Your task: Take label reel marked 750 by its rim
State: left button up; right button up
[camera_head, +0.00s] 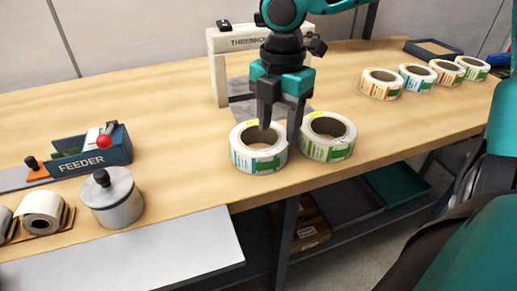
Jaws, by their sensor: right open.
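Two white label reels with green print stand side by side near the table's front edge: a left one (258,149) and a right one (327,138). Their numbers are too small to read, so I cannot tell which is marked 750. My right gripper (279,132) points down over the left reel with its jaws open. One finger is over the left reel's core hole; the other is at the gap between the two reels. The left reel's right rim lies between the fingers, and I cannot tell whether they touch it. My left gripper is not in view.
A white frame marked THREENROLL (219,80) stands behind the gripper. Several more reels (381,84) line the back right near a dark tray (433,48). At left are a blue FEEDER (95,156) and a lidded metal canister (112,200). The table between feeder and reels is clear.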

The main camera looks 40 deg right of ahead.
aim_at(279, 146)
jog(key=shift+f, duration=0.75)
notch_tip(279, 146, down, 5)
jog(key=shift+s+b, duration=0.1)
jog(key=shift+b, duration=1.05)
jog(key=shift+c, duration=0.2)
grip_shut()
jog(key=shift+r, duration=0.1)
